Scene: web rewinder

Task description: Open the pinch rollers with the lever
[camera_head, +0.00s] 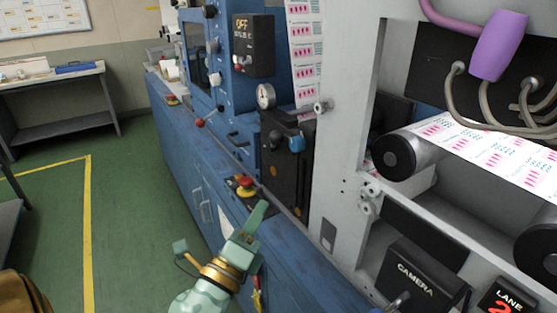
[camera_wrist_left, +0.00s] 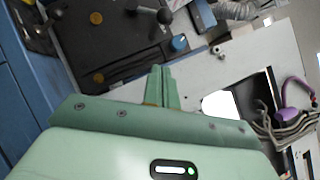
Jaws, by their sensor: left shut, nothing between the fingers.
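A black panel (camera_head: 285,175) on the blue machine carries a small dark lever (camera_head: 275,138) beside a blue knob (camera_head: 296,143). In the left wrist view the lever shows with a round dark ball end (camera_wrist_left: 164,16), next to the blue knob (camera_wrist_left: 179,43). My left gripper (camera_head: 261,209) is shut and empty, below and in front of the panel, apart from the lever. Its closed fingers also show in the left wrist view (camera_wrist_left: 160,80). Printed web runs over a dark-ended roller (camera_head: 398,154) at right. I cannot tell which rollers are the pinch rollers. My right gripper is out of view.
A red emergency button on a yellow base (camera_head: 246,187) sits on the blue ledge near my left gripper. A gauge (camera_head: 265,96) and switch box (camera_head: 253,45) are above. A camera box (camera_head: 421,280) stands lower right. The green floor (camera_head: 140,210) at left is clear.

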